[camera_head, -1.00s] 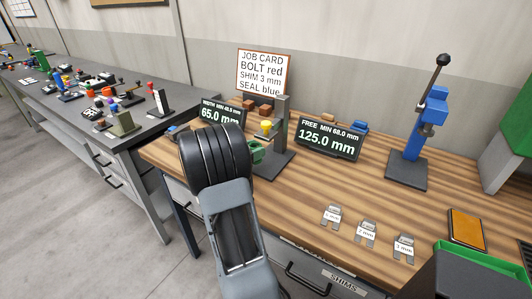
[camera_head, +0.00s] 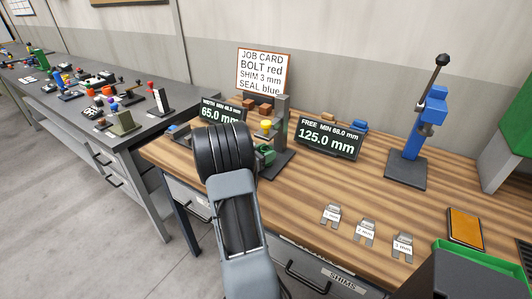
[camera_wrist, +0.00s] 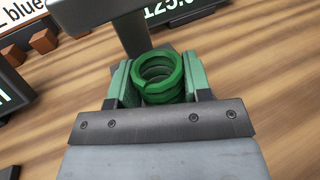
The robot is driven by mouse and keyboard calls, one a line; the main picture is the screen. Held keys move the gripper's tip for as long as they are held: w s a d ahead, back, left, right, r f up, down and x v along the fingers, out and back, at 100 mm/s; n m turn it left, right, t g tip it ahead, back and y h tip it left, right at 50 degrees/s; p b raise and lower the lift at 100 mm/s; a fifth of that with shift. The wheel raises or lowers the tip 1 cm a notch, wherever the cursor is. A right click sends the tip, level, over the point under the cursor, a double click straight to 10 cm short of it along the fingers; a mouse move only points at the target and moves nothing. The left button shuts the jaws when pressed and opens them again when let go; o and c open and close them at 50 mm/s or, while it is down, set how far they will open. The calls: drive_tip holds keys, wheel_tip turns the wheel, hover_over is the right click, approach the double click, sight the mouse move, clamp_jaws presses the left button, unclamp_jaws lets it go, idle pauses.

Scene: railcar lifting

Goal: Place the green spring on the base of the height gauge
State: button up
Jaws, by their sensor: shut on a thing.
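The green spring (camera_wrist: 158,75) stands between the two jaws of my gripper (camera_wrist: 160,85) in the wrist view, with its coil end facing the camera. My gripper is shut on it. In the head view my arm hides most of the gripper, and a green part of it (camera_head: 266,154) shows at the gauge. The height gauge (camera_head: 281,122) is a dark upright post with a yellow part on a dark base (camera_head: 278,165). The post also shows in the wrist view (camera_wrist: 131,30), just beyond the spring. I cannot tell whether the spring touches the base.
A display reading 125.0 mm (camera_head: 328,139) stands right of the gauge, and one reading 65.0 mm (camera_head: 221,113) left of it. A blue lever press (camera_head: 427,120) stands farther right. Several labelled shims (camera_head: 366,233) lie near the front edge. The middle of the wooden bench is clear.

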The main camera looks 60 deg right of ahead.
drive_tip(key=shift+f, duration=0.2)
drive_tip(key=o, duration=1.1)
